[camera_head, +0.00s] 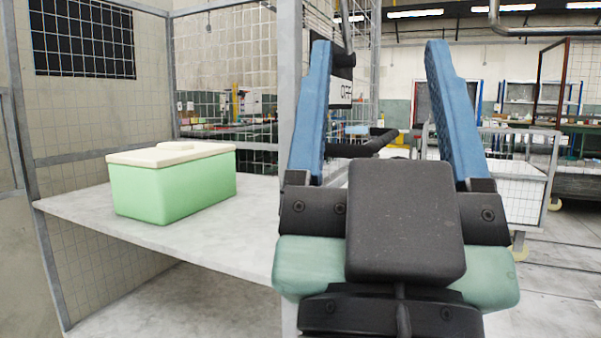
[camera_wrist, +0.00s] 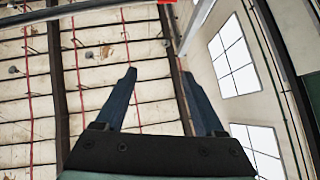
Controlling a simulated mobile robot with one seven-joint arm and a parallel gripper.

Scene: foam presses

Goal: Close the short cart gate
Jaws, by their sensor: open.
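My gripper (camera_head: 379,46) points up in the head view, its two blue fingers wide apart with nothing between them. The wrist view also shows my gripper (camera_wrist: 159,73) open and empty, against the ceiling. A tall grey wire-mesh cart (camera_head: 158,63) stands at the left, with a pale shelf (camera_head: 225,228) inside. A lower mesh-sided cart (camera_head: 517,187) stands farther back at the right. I cannot tell which mesh panel is the short gate, or whether it is open. My gripper hides part of the middle, and no mesh shows touching it.
A light green box (camera_head: 175,187) with a cream lid sits on the shelf. A grey post (camera_head: 289,110) rises close to the left of my gripper. A dark bar (camera_head: 383,140) shows behind the fingers. Open floor (camera_head: 560,270) lies at the right.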

